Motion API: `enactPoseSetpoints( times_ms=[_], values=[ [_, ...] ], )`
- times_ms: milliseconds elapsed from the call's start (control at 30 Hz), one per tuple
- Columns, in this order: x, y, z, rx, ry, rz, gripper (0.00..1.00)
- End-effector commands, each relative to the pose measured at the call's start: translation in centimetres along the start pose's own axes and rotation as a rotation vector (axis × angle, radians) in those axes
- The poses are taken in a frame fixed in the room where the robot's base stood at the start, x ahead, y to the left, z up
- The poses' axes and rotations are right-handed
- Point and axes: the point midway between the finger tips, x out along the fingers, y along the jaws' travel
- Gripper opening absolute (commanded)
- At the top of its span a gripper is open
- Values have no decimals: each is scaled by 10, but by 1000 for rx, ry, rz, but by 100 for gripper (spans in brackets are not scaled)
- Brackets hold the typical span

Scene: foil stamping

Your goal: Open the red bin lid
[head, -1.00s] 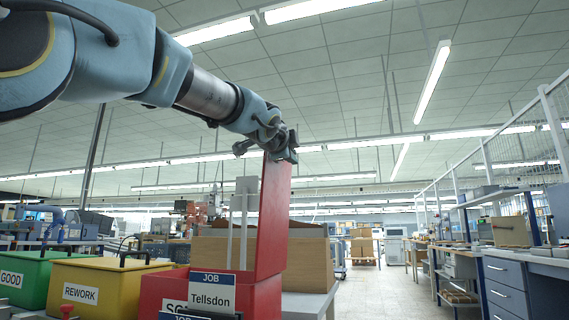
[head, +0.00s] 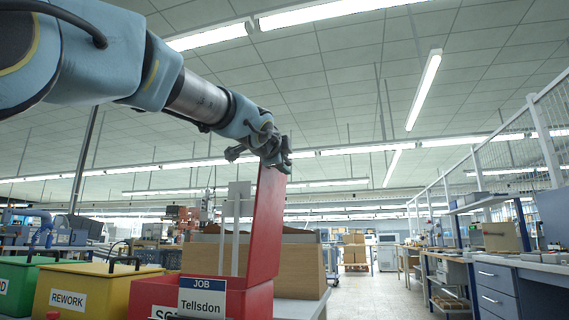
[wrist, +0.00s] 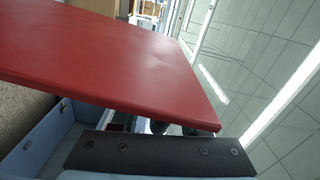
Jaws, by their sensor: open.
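The red bin (head: 250,298) stands at the bottom middle of the head view, with a white card reading "JOB Tellsdon" (head: 202,297) at its front. Its red lid (head: 267,225) stands raised, close to upright, on the bin's right side. My gripper (head: 281,158) is at the top edge of the lid, and its jaws are open. In the wrist view the lid (wrist: 110,62) fills the upper left, close beyond the dark gripper part. Whether the fingers touch the lid is hidden.
A yellow bin marked REWORK (head: 95,288) and a green bin (head: 22,275) stand left of the red bin. Cardboard boxes (head: 303,262) stand behind it. A blue drawer bench (head: 497,288) is at the right, with open floor between.

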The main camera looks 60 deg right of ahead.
Motion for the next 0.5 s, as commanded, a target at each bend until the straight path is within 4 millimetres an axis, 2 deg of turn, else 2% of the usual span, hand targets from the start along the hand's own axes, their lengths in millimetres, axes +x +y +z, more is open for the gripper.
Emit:
enactPoseSetpoints(
  times_ms=[500],
  values=[
    [-89,2,0,-1,1,0,45]
  ],
)
